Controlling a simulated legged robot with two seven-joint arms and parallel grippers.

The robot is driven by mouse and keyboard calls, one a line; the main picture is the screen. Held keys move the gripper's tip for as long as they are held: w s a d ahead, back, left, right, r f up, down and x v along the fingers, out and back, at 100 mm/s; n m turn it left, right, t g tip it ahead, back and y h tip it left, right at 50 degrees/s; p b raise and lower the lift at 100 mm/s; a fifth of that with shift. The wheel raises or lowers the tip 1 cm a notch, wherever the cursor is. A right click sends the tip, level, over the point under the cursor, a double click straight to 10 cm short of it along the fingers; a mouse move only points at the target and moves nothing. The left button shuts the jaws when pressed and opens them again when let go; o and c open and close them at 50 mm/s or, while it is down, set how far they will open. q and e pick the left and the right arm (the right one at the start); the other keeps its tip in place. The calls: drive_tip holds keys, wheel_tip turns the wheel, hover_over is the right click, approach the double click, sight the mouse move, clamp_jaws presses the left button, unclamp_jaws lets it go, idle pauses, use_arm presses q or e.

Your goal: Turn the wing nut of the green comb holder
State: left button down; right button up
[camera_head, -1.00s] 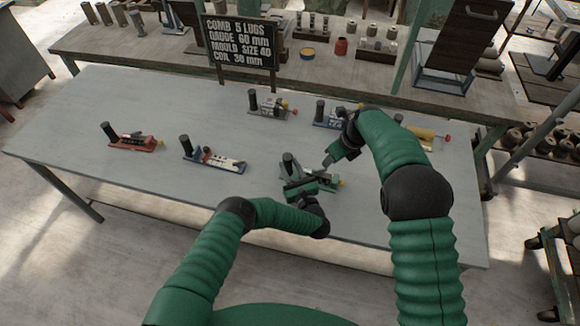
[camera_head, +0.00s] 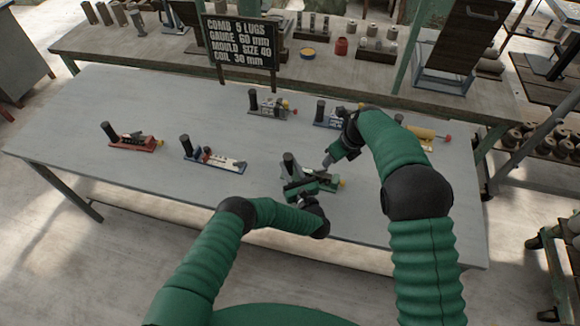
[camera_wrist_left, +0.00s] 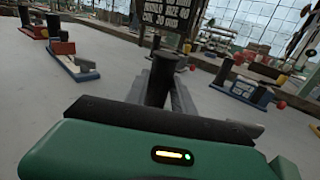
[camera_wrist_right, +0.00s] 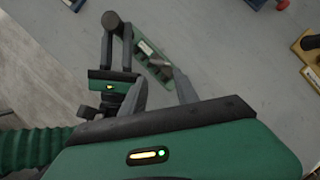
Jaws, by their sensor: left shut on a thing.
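The green comb holder (camera_head: 326,181) stands near the front of the table, with a black post at its left end and a yellow knob at its right end. My left gripper (camera_head: 289,180) is shut on the black post; in the left wrist view the post (camera_wrist_left: 160,82) stands between its fingers. My right gripper (camera_head: 328,161) hangs just above the holder from the right. In the right wrist view its fingers (camera_wrist_right: 158,78) are apart, over the green base (camera_wrist_right: 153,62). A small pinkish-grey part shows near the tips; I cannot tell whether it is the wing nut.
A red holder (camera_head: 133,140) and a blue one (camera_head: 213,160) stand to the left. More holders stand behind, including a grey one (camera_head: 268,104) and a yellow one partly behind my right arm. A black sign (camera_head: 241,42) stands at the back. The table's left front is clear.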

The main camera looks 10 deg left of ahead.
idle(0.4)
drive_tip(key=shift+o, duration=1.3)
drive_tip(key=shift+a, duration=0.15)
drive_tip(key=o, duration=0.4)
drive_tip(key=w+a, duration=0.1)
drive_tip(key=a+t+y, duration=0.1)
drive_tip(key=w+a+y, duration=0.1)
drive_tip(key=shift+w+a+r+t, duration=0.25)
drive_tip(key=shift+w+a+t, duration=0.05)
drive_tip(key=shift+a, duration=0.1)
drive_tip(key=w+a+r+t+y, duration=0.1)
drive_tip(key=w+a+r+t, duration=0.1)
drive_tip(key=w, duration=0.1)
drive_tip(key=m+g+h, duration=0.2)
drive_tip(key=m+h, duration=0.2)
approach(322, 170)
drive_tip(key=x, duration=0.8)
drive_tip(key=shift+w+a+f, duration=0.1)
drive_tip(key=shift+w+f, duration=0.15)
